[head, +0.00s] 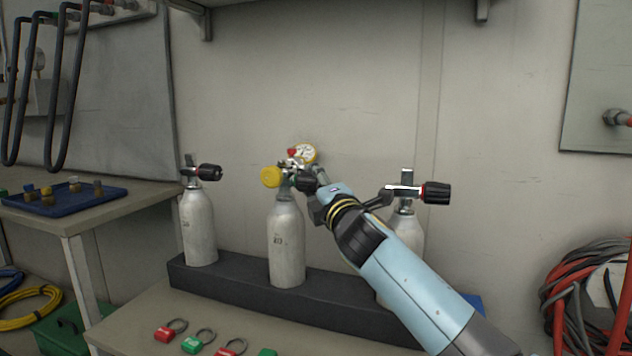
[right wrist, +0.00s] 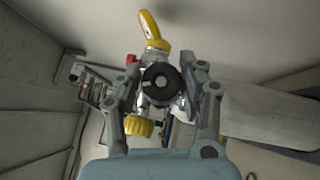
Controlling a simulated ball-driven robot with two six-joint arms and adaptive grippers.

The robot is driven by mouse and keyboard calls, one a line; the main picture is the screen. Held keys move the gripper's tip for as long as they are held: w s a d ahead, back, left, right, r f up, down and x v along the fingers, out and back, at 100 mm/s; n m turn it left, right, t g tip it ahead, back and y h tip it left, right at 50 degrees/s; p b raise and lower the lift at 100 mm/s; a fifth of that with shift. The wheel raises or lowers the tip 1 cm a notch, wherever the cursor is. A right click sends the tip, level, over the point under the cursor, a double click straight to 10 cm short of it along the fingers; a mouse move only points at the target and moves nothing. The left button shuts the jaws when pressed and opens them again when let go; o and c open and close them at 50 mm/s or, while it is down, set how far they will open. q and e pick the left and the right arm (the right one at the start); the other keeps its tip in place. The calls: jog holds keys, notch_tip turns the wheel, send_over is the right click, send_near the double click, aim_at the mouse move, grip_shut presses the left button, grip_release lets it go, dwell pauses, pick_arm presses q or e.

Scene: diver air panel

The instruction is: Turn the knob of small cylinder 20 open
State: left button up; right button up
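Small cylinder 20 (head: 286,245) is the pale grey bottle in the middle of the rack, upright, with its number on the front. Its valve carries a black knob (head: 307,182) on the right side, a yellow cap (head: 270,177) and a gauge with a yellow rim (head: 304,153). My right gripper (head: 316,184) is at this knob, coming from the right. In the right wrist view the round knob end (right wrist: 160,82) sits between the two fingers of the right gripper (right wrist: 167,70). My left gripper is not in view.
Another cylinder (head: 198,228) stands left in the dark rack (head: 300,300). A third cylinder (head: 408,232) stands right, partly behind my right arm, with a red-ringed black knob (head: 436,193). Red and green tags (head: 198,341) lie on the table in front.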

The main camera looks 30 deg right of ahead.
jog(key=o, duration=0.3)
jog(key=shift+o, duration=0.2)
jog(key=v, duration=1.2)
jog(key=shift+s+f, duration=0.1)
